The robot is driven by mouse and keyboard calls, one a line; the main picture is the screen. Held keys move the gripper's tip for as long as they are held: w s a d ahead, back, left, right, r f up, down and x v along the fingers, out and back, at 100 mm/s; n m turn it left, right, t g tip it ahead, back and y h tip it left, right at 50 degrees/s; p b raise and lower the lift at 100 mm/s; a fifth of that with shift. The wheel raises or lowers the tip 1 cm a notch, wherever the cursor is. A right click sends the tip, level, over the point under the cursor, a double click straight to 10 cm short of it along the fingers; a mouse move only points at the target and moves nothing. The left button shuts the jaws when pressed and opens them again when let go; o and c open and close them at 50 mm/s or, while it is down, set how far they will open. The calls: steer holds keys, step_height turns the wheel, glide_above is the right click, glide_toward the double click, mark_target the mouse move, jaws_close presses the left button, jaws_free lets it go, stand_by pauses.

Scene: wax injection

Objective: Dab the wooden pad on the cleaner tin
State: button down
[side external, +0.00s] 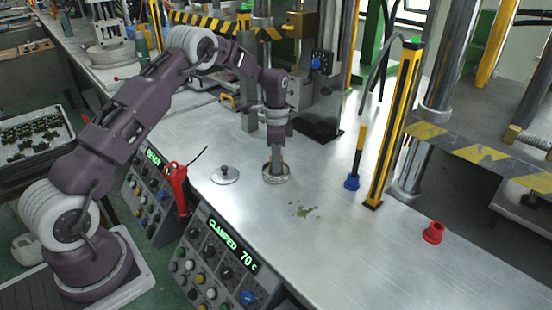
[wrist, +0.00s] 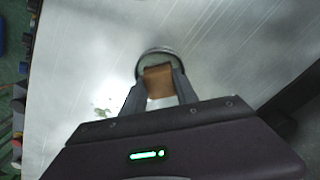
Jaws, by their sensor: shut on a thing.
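My gripper (side external: 275,158) points straight down over the cleaner tin (side external: 276,180), a low round metal tin standing open on the steel bench. In the wrist view my two fingers (wrist: 158,88) are shut on the wooden pad (wrist: 158,77), a brown block. The tin's rim (wrist: 150,53) shows around the pad's far side in that view. The pad's lower end is at or inside the tin's opening; I cannot tell whether it touches the cleaner. The tin's lid (side external: 225,175), with a small knob, lies on the bench to the left of the tin.
Green smears (side external: 303,210) mark the bench right of the tin. A blue-based upright tool (side external: 352,182), a yellow-black post (side external: 393,125) and a red cap (side external: 433,232) stand to the right. A control panel (side external: 225,260) reads CLAMPED 70 C. The front bench is mostly clear.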

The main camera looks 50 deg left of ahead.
steer(key=shift+f, duration=0.45)
stand_by(1.0)
steer(key=shift+r, duration=3.55)
